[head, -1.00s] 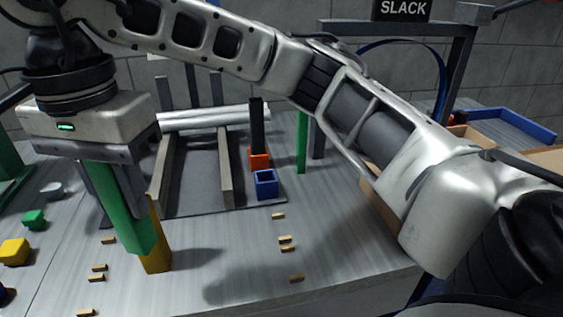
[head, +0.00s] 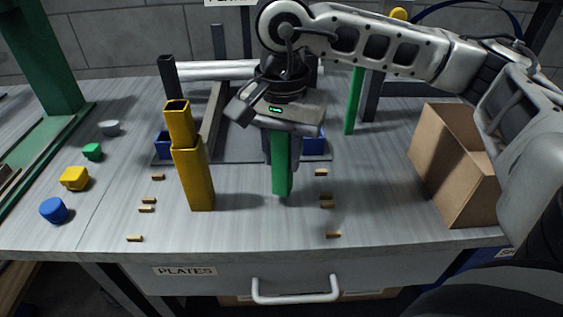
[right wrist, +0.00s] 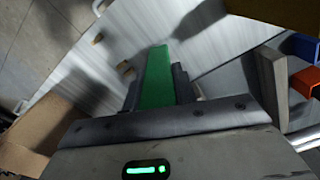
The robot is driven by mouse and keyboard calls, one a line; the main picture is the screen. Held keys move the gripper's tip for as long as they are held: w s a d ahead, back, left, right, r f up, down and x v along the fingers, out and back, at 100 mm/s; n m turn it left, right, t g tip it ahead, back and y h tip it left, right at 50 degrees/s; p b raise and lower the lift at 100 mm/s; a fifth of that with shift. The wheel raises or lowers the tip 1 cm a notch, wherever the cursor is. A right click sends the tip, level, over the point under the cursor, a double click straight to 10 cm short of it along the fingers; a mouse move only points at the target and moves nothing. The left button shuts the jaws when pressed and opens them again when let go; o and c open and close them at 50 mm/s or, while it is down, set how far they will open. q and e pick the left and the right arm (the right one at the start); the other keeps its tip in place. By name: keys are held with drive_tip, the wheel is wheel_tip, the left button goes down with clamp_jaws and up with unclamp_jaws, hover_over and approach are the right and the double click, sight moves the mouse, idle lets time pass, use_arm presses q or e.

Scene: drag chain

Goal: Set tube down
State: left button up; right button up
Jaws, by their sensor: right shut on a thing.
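My right gripper (head: 281,148) is shut on an upright green tube (head: 282,178). The tube's lower end is at or just above the grey table, with a dark shadow close by; I cannot tell whether it touches. In the right wrist view the green tube (right wrist: 158,75) sticks out between the fingers of the right gripper (right wrist: 158,92). A yellow tube (head: 194,178), with a narrower yellow piece at its top, stands upright on the table to the left, apart from the green one. My left gripper is not in view.
Small wooden pegs (head: 326,204) lie in two groups near the green and yellow tubes. A cardboard box (head: 455,165) stands at right. Blue (head: 54,210), yellow (head: 74,178) and green (head: 92,151) pieces lie at left. A rack with silver bars (head: 215,70) is behind.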

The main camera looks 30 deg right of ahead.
drive_tip(key=shift+f, duration=1.2)
drive_tip(key=shift+f, duration=0.15)
drive_tip(key=o, duration=0.6)
drive_tip(key=shift+a+f+b, duration=0.1)
drive_tip(key=shift+b, duration=0.2)
drive_tip(key=o, duration=0.4)
drive_tip(key=shift+o, duration=0.2)
drive_tip(key=shift+r+p, duration=0.3)
drive_tip(key=shift+p, duration=0.05)
wheel_tip(320, 180, up, 12)
drive_tip(key=shift+p, duration=0.4)
